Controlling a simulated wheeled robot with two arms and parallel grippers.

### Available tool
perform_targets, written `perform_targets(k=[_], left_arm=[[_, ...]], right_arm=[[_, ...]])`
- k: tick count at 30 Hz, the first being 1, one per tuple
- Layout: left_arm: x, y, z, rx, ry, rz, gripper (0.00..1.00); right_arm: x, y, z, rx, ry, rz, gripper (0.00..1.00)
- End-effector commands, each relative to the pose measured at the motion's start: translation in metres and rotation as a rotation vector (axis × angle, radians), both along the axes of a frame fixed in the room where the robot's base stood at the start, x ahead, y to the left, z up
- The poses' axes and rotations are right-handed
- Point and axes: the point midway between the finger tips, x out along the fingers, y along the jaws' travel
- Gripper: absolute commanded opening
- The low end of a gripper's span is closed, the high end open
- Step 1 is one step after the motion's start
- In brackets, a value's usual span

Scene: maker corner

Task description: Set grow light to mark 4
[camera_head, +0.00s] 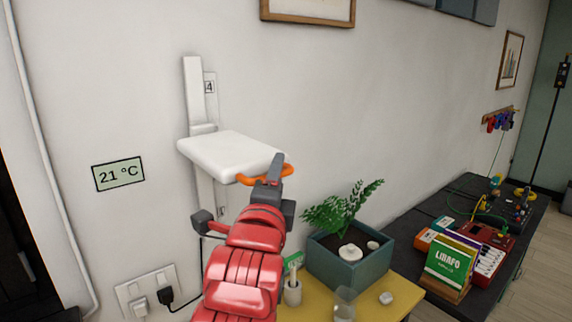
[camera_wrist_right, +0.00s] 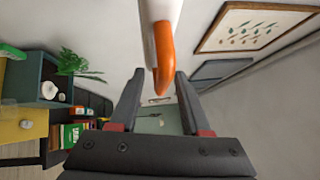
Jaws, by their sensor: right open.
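The grow light (camera_head: 228,152) is a white slab on a white vertical wall rail (camera_head: 193,88). Its carriage sits below the plate marked 4 (camera_head: 209,87); a lower mark (camera_head: 221,212) is partly hidden by my arm. An orange handle (camera_head: 245,180) sticks out along the light's front edge. My right gripper (camera_head: 276,172) is at the handle's right part. In the right wrist view the orange handle (camera_wrist_right: 163,48) reaches down between the tips of my open right gripper (camera_wrist_right: 160,75), with gaps at the sides. My left gripper is out of view.
A teal planter (camera_head: 352,268) with a fern stands on the yellow table (camera_head: 405,285) below right, near a glass (camera_head: 343,303) and a cup (camera_head: 292,292). A dark bench (camera_head: 470,200) holds tools further right. Wall sockets (camera_head: 147,290) and a cord are below the light.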

Motion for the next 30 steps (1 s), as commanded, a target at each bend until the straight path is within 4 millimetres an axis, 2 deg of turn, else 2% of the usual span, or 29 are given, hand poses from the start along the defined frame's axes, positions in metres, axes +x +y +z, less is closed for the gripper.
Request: perform_targets(k=[7, 8, 15, 30], left_arm=[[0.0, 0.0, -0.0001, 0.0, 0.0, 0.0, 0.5], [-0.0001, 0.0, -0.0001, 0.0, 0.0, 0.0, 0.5], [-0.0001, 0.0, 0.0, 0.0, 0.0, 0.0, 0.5], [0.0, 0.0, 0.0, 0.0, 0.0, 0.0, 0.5]], right_arm=[[0.0, 0.0002, 0.0001, 0.0, -0.001, 0.0, 0.47], [-0.0001, 0.0002, 0.0001, 0.001, -0.001, 0.0, 0.44], [0.0, 0.0, 0.0003, 0.001, -0.001, -0.001, 0.0], [-0.0001, -0.0002, 0.0005, 0.001, -0.002, -0.001, 0.0]])
